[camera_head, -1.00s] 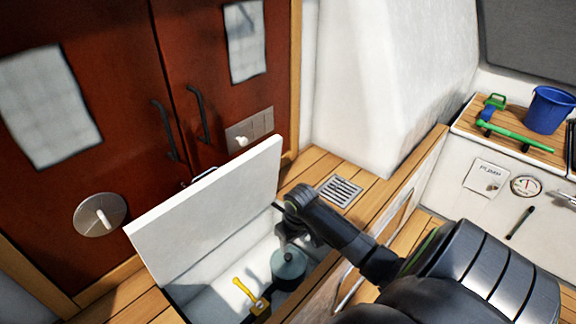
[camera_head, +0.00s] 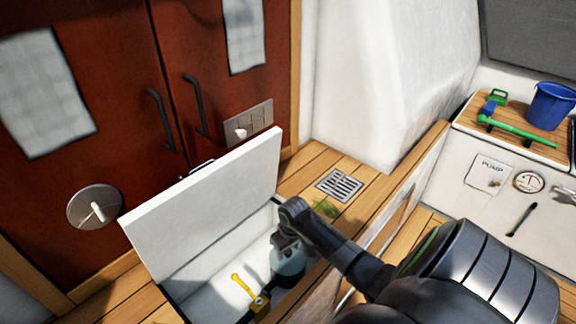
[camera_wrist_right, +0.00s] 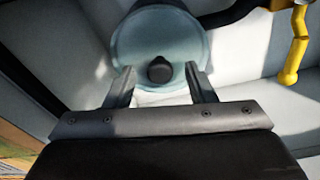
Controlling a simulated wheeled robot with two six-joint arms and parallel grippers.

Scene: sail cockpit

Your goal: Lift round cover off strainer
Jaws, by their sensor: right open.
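The strainer's round cover (camera_wrist_right: 135,45) is a pale blue-green disc with a dark knob (camera_wrist_right: 159,70) at its middle. In the head view the cover (camera_head: 290,264) shows low inside the open locker, partly hidden by my right arm. My right gripper (camera_wrist_right: 159,78) is open, with its two fingers on either side of the knob in the wrist view. I cannot tell whether the fingers touch the cover. The strainer body below the cover is mostly hidden. My left gripper is not in view.
The white locker lid (camera_head: 205,205) stands raised behind the opening. A yellow-handled valve (camera_head: 242,285) is beside the strainer. A floor grate (camera_head: 340,185) lies behind my arm.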

